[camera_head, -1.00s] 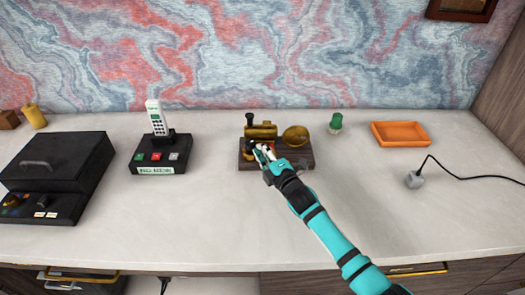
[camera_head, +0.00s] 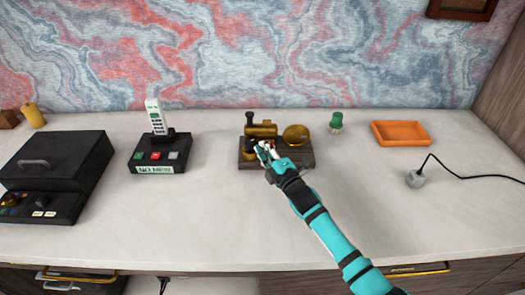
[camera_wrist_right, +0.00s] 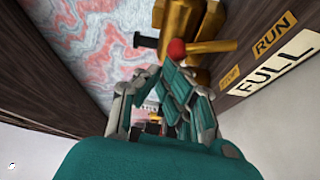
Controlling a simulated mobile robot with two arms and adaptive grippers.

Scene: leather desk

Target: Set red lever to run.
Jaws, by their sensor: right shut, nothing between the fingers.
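The brass machine (camera_head: 262,130) stands on a dark wooden base (camera_head: 300,157) at the middle of the desk. In the right wrist view the red ball knob (camera_wrist_right: 177,49) of the lever shows at one end of a brass rod (camera_wrist_right: 212,46). Labels on the base read RUN (camera_wrist_right: 274,35), STOP (camera_wrist_right: 230,77) and FULL (camera_wrist_right: 279,74). I cannot tell which label the lever points to. My right gripper (camera_head: 264,148) is shut and empty at the machine's front. Its fingers show just below the knob in the wrist view; contact is unclear. My left gripper is not in view.
A phone on a black base (camera_head: 160,153) and a black box (camera_head: 62,165) stand to the left. A green-topped object (camera_head: 336,122), an orange tray (camera_head: 400,133) and a grey corded plug (camera_head: 415,179) lie to the right. The front desk is mostly clear.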

